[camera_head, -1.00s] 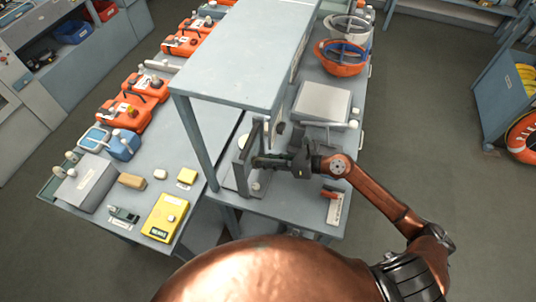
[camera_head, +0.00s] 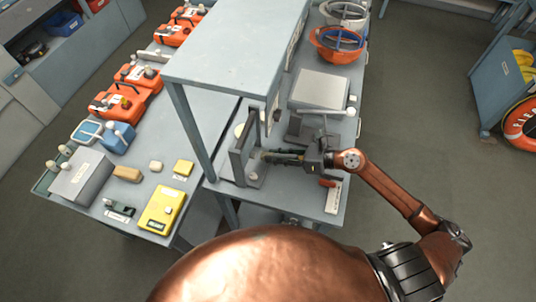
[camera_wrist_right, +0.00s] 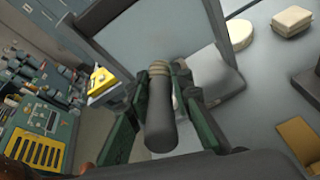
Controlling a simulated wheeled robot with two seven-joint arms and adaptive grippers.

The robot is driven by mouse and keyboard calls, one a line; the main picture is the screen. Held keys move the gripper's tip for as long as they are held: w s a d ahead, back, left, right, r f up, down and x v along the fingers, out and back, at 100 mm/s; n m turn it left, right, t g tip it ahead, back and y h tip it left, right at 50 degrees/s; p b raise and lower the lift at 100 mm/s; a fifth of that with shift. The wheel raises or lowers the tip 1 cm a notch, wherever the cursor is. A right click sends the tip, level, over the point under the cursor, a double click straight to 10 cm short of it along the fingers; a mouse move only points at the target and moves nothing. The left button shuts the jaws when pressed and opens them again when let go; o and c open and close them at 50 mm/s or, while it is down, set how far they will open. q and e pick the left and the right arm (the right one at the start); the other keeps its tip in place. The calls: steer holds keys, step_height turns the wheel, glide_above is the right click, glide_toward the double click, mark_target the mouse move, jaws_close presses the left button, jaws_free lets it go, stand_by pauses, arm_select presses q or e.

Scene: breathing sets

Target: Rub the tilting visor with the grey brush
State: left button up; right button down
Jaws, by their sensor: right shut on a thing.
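The tilting visor (camera_head: 241,160) is a grey framed panel standing on a small base under the shelf's right side. It fills the upper middle of the right wrist view (camera_wrist_right: 150,38) as a clear, greyish pane in a dark frame. My right gripper (camera_head: 274,157) is just right of it. In the wrist view its green fingers (camera_wrist_right: 158,100) are shut on the grey brush (camera_wrist_right: 160,118), a dark grey cylinder with a tan bristle end. The bristles point at the visor's lower part; I cannot tell whether they touch. My left gripper is not in view.
A tall grey shelf (camera_head: 240,45) stands over the bench beside the visor. A light grey box (camera_head: 319,89) and orange helmet (camera_head: 338,42) lie behind my right arm. A yellow device (camera_head: 161,208) and orange cases (camera_head: 125,97) occupy the left bench.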

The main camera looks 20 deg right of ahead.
mark_target(265, 153)
steer(key=shift+s+d, duration=0.35)
steer(key=shift+d, duration=0.15)
steer(key=shift+s+d+f+b, duration=0.1)
steer(key=shift+s+d+b, duration=0.4)
steer(key=shift+d, duration=0.15)
steer(key=shift+s+d, duration=0.35)
steer(key=shift+d, duration=0.25)
steer(key=shift+w+a+r+p, duration=0.1)
steer(key=shift+w+a+p, duration=0.05)
steer(key=shift+w+a, duration=0.4)
steer(key=shift+w+a+r+p, duration=0.15)
steer(key=shift+w+a, duration=0.2)
steer(key=shift+a, duration=0.45)
steer(key=shift+w+a+p, duration=0.15)
steer(key=shift+w+a, duration=0.3)
steer(key=shift+a, duration=0.2)
steer(key=shift+w+a+f+p, duration=0.1)
steer(key=shift+w+a+p, duration=0.15)
steer(key=shift+w+a, duration=0.25)
steer(key=shift+w+a+p, duration=0.2)
steer(key=shift+w+a, duration=0.1)
steer(key=shift+a, duration=0.35)
steer(key=shift+w+a, duration=0.45)
steer(key=shift+a, duration=0.2)
